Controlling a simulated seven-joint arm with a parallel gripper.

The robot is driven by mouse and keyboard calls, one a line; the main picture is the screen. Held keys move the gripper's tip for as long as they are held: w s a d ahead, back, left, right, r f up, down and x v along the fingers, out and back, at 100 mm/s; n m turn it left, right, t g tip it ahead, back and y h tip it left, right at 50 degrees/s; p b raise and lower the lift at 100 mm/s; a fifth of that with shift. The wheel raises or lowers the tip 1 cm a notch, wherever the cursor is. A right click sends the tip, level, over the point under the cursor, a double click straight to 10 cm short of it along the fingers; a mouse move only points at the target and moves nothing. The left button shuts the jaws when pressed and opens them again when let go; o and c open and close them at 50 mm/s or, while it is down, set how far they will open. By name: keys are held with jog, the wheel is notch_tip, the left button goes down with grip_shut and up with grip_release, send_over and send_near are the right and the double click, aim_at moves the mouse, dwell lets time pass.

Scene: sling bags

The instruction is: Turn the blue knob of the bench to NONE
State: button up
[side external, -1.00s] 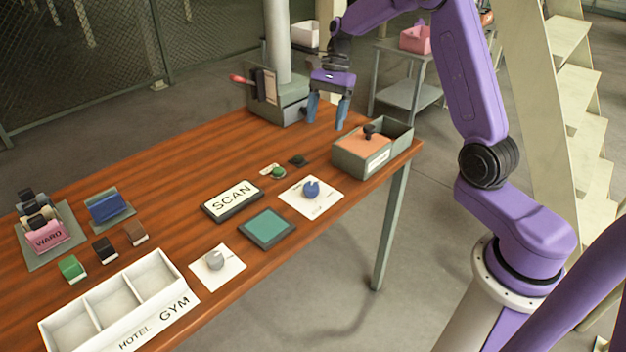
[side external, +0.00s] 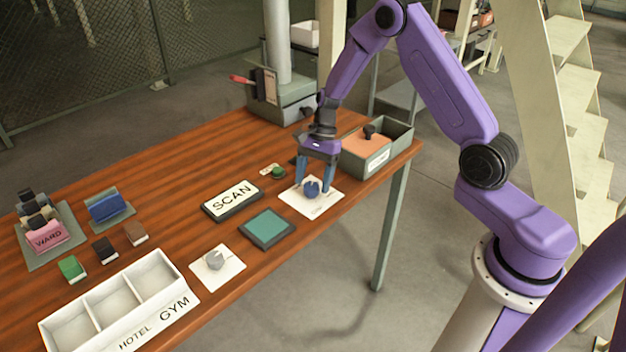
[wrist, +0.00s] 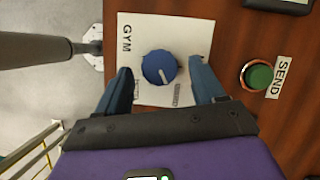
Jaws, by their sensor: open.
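The blue knob (side external: 311,188) sits on a white label plate (side external: 322,208) near the right end of the wooden bench. It also shows in the wrist view (wrist: 158,67), with a pale pointer line on its face. The plate (wrist: 185,30) reads GYM at its left; other small words are partly hidden or too small to read. My gripper (side external: 314,190) is lowered over the plate, pointing down. Its blue fingers are open, one on each side of the knob, with visible gaps in the wrist view (wrist: 160,80). I cannot see NONE legibly.
A green button (side external: 277,171) labelled SEND lies beside the plate. The SCAN sign (side external: 232,200), a teal pad (side external: 266,228) and a grey knob (side external: 215,259) are left of it. A grey box with an orange inside (side external: 366,162) stands close behind right.

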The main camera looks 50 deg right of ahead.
jog(key=shift+a+f, duration=0.15)
jog(key=shift+f, duration=0.15)
jog(key=c, duration=1.1)
jog(key=shift+o, duration=0.2)
jog(key=n+g, duration=0.1)
jog(key=n, duration=0.1)
jog(key=n+h, duration=0.1)
jog(key=n, duration=0.2)
jog(key=shift+w+a+n+g, duration=0.2)
jog(key=shift+n+g, duration=0.1)
jog(key=shift+g, duration=0.1)
jog(key=n+h, duration=0.1)
jog(key=n, duration=0.2)
jog(key=n+g+h, duration=0.1)
jog(key=n, duration=0.2)
jog(key=shift+w+a, duration=0.1)
jog(key=shift+n, duration=0.3)
jog(key=o, duration=1.1)
jog(key=shift+c, duration=0.2)
